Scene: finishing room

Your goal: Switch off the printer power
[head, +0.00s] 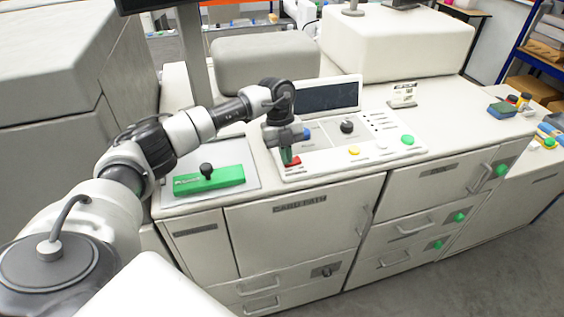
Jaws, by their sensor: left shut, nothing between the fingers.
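The printer (300,205) is a large off-white machine with a white control panel (372,161) on its top. A red switch (296,162) sits at the panel's front left corner. My left gripper (288,161) points down right at the red switch, shut and empty. Its tips look to be touching or just above the switch, and they hide part of it. I cannot tell which way the switch is set. My right gripper is out of view.
The panel also has a dark screen (329,97), a black knob (347,127), a yellow button (353,151) and a green button (407,140). A green block with a black knob (215,180) lies on a plate to the left. A small label card (403,93) stands behind.

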